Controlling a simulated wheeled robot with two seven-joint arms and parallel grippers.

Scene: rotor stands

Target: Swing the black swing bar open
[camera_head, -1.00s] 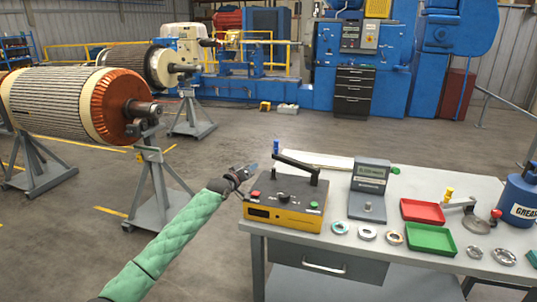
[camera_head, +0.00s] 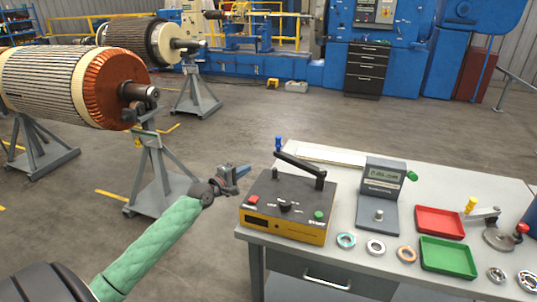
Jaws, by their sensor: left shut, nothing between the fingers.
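The black swing bar (camera_head: 300,165) lies across above a control box (camera_head: 285,236) with a dark top and yellow front. Its right end is on a black post at the box's back right corner. A blue knob (camera_head: 278,143) stands at its far left end. My left gripper (camera_head: 245,171) is shut and empty. It shows just left of the box, its tips pointing toward the knob, with a gap between them and the bar. My right gripper is not in view.
On the grey table (camera_head: 333,230) stand a meter (camera_head: 382,176), a red tray (camera_head: 440,220), a green tray (camera_head: 448,254) and several rings. Rotors on stands (camera_head: 150,165) are at the left.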

